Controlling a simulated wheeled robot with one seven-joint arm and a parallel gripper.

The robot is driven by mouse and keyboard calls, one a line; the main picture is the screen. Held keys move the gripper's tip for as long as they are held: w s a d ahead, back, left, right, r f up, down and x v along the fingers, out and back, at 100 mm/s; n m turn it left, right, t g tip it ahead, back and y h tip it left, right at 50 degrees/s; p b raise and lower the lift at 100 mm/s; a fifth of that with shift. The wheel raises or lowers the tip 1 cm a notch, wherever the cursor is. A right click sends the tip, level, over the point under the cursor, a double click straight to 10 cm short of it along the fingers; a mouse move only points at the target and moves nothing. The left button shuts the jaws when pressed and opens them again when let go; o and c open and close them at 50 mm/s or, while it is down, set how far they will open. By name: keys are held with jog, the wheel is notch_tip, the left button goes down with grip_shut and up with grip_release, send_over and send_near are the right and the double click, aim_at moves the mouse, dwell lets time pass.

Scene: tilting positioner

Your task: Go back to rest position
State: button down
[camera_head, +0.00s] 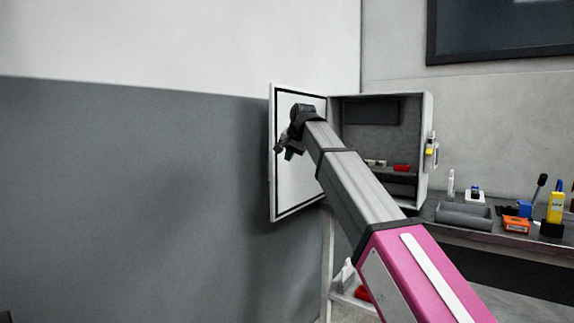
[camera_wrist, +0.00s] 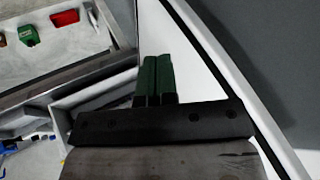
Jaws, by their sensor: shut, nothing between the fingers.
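My gripper (camera_head: 287,151) is at the end of my outstretched arm, in front of the open white cabinet door (camera_head: 283,195) in the head view. In the wrist view its two green fingers (camera_wrist: 155,76) are together, with nothing between them. The white inner face and dark seal of the door lie just beyond the fingers in the wrist view (camera_wrist: 205,70). I cannot tell whether the fingers touch the door. The cabinet (camera_head: 378,143) stands open to the right of the door, with small items on its inner shelf.
A workbench (camera_head: 470,229) at the right bears a grey tray (camera_head: 465,215), an orange box (camera_head: 516,224), a yellow bottle (camera_head: 555,207) and other small items. A dark screen (camera_head: 500,30) hangs above. A lower shelf holds a red item (camera_head: 362,292). The left side shows bare wall.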

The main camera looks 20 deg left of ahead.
jog(key=w+d+f+g+h, duration=0.1)
jog(key=d+f, duration=0.8)
jog(key=f, duration=0.3)
jog(key=w+d+f+h, duration=0.1)
jog(key=d+f, duration=0.8)
jog(key=f, duration=0.3)
jog(key=w+d+f+g+h, duration=0.1)
jog(key=d+f, duration=0.8)
jog(key=f, duration=0.3)
jog(key=s+d+f+g+h, duration=0.1)
jog(key=s+d+f, duration=0.8)
jog(key=d+f, duration=0.4)
jog(key=s+d+f+g+h, duration=0.1)
jog(key=s+d+f+g, duration=0.1)
jog(key=s+d+f, duration=0.8)
jog(key=d+f, duration=0.3)
jog(key=f, duration=0.1)
jog(key=shift+s+d, duration=0.15)
jog(key=shift+s, duration=0.1)
